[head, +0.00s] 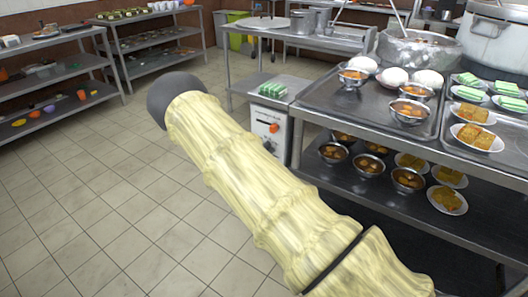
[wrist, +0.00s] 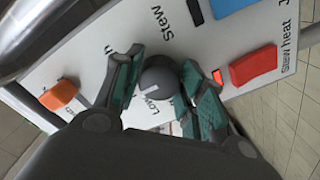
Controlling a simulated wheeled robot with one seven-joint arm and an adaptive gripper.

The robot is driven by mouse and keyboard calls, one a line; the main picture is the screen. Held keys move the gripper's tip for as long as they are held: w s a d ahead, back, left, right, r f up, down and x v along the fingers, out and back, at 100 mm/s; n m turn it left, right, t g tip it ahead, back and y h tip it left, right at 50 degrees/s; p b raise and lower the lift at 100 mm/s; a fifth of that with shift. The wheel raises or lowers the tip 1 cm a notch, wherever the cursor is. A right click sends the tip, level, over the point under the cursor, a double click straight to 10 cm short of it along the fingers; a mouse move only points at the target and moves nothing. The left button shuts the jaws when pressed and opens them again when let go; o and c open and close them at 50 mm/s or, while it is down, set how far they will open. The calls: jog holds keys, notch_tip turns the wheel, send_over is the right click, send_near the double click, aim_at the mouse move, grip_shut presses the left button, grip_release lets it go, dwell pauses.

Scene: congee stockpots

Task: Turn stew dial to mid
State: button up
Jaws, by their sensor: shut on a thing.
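The stew dial (wrist: 157,82) is a round dark grey knob on a white control panel (wrist: 105,50) in the wrist view. A pale mark shows on the dial, on the side near a partly hidden label that reads like "Low". My gripper (wrist: 160,76) is shut on the dial, with one green-padded finger on each side of it. The word "Stew" is printed on the panel above the dial. In the head view the white control box (head: 262,118) stands at the end of the counter.
A red switch (wrist: 254,66) labelled "Stew heat", a blue part (wrist: 228,6) and an orange knob (wrist: 59,95) lie close around the dial. The steel counter (head: 315,100) with bowls and plates is right of the box. Tiled floor left of my arm is clear.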

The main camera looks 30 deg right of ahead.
jog(key=shift+w+a, duration=0.1)
jog(key=o, duration=0.9)
jog(key=shift+o, duration=0.6)
jog(key=v, duration=1.2)
